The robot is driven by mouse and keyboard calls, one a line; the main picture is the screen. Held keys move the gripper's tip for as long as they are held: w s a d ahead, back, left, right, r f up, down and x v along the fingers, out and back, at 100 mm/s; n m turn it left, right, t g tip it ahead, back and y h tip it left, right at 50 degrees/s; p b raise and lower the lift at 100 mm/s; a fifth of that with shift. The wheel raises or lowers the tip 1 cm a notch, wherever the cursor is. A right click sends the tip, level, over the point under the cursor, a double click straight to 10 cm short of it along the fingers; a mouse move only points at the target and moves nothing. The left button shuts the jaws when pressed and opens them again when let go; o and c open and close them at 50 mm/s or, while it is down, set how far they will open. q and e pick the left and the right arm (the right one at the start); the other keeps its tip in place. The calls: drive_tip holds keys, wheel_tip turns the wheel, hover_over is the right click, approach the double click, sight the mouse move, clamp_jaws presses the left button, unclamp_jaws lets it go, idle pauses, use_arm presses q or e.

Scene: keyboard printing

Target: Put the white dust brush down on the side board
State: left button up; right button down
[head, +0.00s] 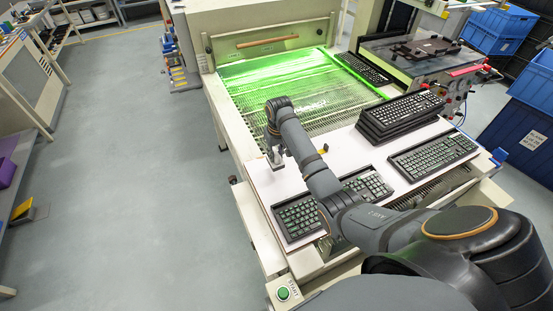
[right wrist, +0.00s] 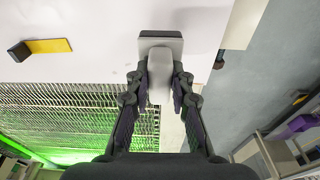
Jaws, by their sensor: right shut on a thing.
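My right gripper (head: 275,152) is shut on the white dust brush, over the left part of the white side board (head: 262,183). In the right wrist view the gripper (right wrist: 160,82) has its fingers on either side of the brush's pale handle. The white dust brush (right wrist: 160,44) shows a wide head with a dark strip at its far edge, in front of the white board surface (right wrist: 100,62). I cannot tell whether the brush touches the board. My left gripper is not in view.
Keyboards (head: 298,217) lie along the board, and a stack of them (head: 402,112) stands at the right. A green-lit mesh conveyor (head: 290,85) lies behind. A yellow-and-dark item (right wrist: 48,46) lies on the board in the wrist view. The board's left end is mostly bare.

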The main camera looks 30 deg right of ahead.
sight(278, 154)
drive_tip(key=shift+w+d+f, duration=0.25)
drive_tip(key=shift+w+f, duration=0.2)
drive_tip(key=shift+f, duration=0.15)
drive_tip(key=shift+f+p, duration=0.5)
drive_tip(key=shift+f, duration=0.95)
drive_tip(key=shift+f, duration=0.1)
drive_tip(key=c, duration=1.2)
unclamp_jaws()
drive_tip(key=r, duration=0.4)
drive_tip(key=s+r, duration=0.1)
drive_tip(key=r, duration=0.3)
drive_tip(key=r+b, duration=0.1)
drive_tip(key=r, duration=0.3)
drive_tip(key=shift+s+a+r, duration=0.1)
drive_tip(key=shift+s, duration=0.2)
